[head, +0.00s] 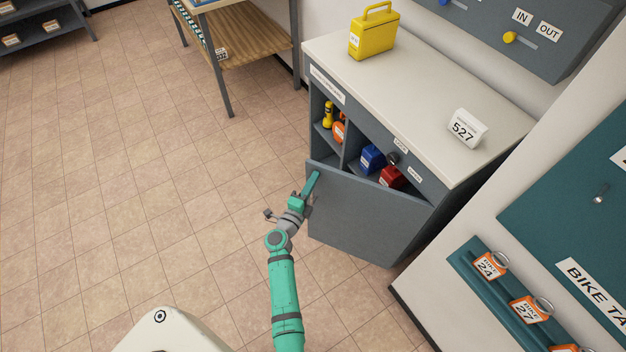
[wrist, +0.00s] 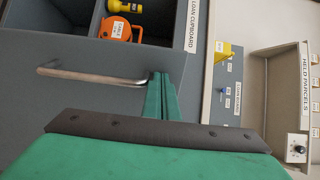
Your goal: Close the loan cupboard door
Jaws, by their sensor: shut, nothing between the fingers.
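The grey loan cupboard (head: 328,95) has a pale worktop and stands at the right of the head view. Its door (head: 365,218) stands partly open, swung out from the right side, with the shelves showing above its top edge. My gripper (head: 313,180) is shut and empty at the door's free left edge, near the upper corner. In the wrist view the shut green fingers (wrist: 160,84) are beside the right end of the metal bar handle (wrist: 92,75) on the door (wrist: 60,105). Whether they touch the door or handle I cannot tell.
Inside the cupboard are a blue box (head: 372,158), a red box (head: 392,177) and yellow and orange items. A yellow case (head: 374,34) and a 527 sign (head: 467,128) stand on top. Bike tags (head: 489,264) hang at lower right. The tiled floor (head: 130,170) at left is clear.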

